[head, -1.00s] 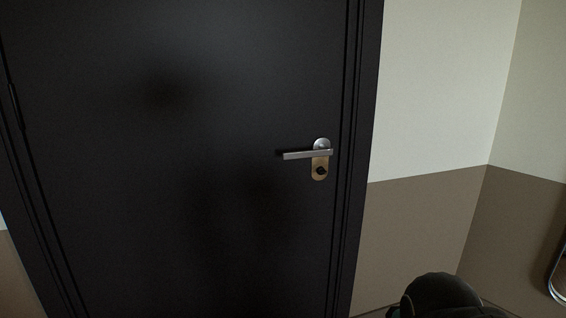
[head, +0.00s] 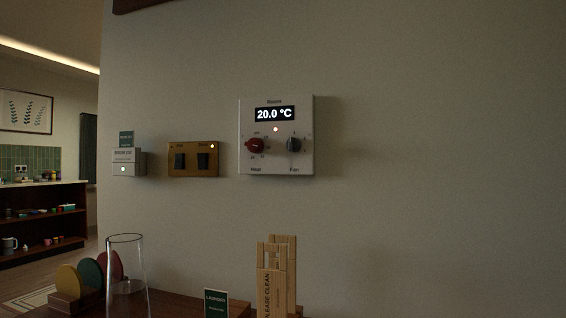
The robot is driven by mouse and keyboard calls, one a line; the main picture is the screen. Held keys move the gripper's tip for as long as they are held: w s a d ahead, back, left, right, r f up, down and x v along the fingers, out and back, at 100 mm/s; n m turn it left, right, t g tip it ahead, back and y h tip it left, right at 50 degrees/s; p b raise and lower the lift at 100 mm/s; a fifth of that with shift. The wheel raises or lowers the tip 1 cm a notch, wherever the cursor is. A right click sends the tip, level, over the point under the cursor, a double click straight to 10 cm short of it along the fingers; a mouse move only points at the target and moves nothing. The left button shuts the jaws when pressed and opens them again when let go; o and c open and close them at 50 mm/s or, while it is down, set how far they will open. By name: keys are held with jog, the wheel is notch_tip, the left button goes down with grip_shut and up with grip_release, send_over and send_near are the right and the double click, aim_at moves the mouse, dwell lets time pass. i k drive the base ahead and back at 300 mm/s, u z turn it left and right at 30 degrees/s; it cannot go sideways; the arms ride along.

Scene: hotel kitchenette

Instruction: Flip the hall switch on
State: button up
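A brass switch plate (head: 193,171) with two dark rockers is on the wall, left of the middle. The left rocker (head: 180,161) and the right rocker (head: 203,161) sit side by side. Each has a tiny label above it, too small to read surely, so I cannot tell which is the hall switch. A small light (head: 212,146) glows at the plate's upper right; no such glow shows by the left rocker. My gripper is not in view.
A white thermostat (head: 304,150) reading 20.0 °C hangs right of the plate, a grey box (head: 128,168) left of it. Below, a shelf (head: 185,305) holds a clear glass vase (head: 127,280), wooden door hangers (head: 272,290), a green sign (head: 216,303) and coloured discs (head: 90,276). The wall's right side is bare.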

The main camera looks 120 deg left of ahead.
aim_at(179, 158)
jog(key=u, duration=4.95)
jog(key=k, duration=1.25)
jog(key=z, duration=0.25)
jog(key=i, duration=0.55)
jog(key=z, duration=0.65)
jog(key=i, duration=0.65)
jog(key=u, duration=0.25)
